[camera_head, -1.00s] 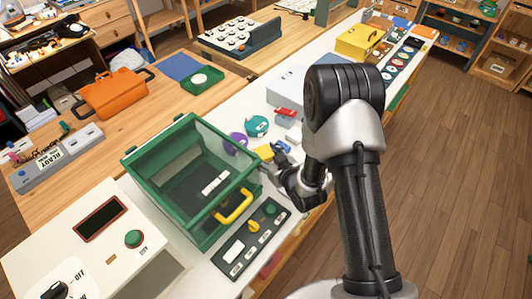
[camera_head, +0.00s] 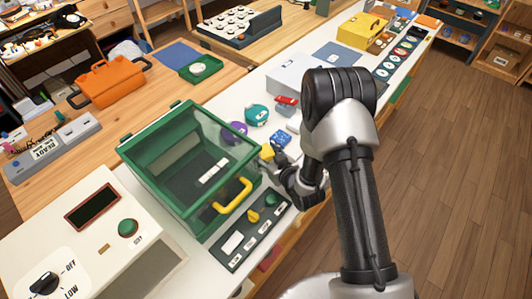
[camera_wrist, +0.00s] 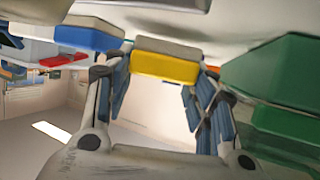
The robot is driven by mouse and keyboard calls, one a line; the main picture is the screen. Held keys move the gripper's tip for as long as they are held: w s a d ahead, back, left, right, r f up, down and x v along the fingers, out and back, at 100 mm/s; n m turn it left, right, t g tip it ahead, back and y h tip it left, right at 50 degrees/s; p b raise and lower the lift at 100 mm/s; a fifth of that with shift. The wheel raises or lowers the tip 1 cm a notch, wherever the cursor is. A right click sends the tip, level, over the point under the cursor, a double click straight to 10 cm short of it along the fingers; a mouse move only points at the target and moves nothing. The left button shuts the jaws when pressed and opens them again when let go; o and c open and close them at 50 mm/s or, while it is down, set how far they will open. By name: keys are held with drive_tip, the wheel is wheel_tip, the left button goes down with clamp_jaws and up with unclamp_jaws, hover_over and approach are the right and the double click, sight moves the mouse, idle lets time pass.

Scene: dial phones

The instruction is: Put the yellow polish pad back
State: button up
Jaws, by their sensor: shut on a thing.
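The yellow polish pad (camera_head: 267,151) is between the fingers of my gripper (camera_head: 274,156), just right of the green clear-lidded box. In the wrist view the pad (camera_wrist: 165,65) shows a yellow side and a pale grey face, with the fingers (camera_wrist: 160,80) closed on its two sides. A blue pad (camera_head: 282,138) lies close by; it also shows in the wrist view (camera_wrist: 88,38), apart from the fingers. A teal round pad (camera_head: 256,115), a purple round pad (camera_head: 234,132) and a red piece (camera_head: 287,99) are behind. Whether the yellow pad touches the bench is unclear.
The green box (camera_head: 165,215) with its yellow handle (camera_head: 232,196) stands close left of my gripper. A dark control panel (camera_head: 250,230) with knobs is in front. A white machine (camera_head: 95,230) is front left. A pale box (camera_head: 290,72) is behind, partly hidden by my arm.

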drive_tip(key=shift+f+b, duration=0.45)
drive_tip(key=shift+f, duration=0.05)
drive_tip(key=shift+s+f, duration=0.15)
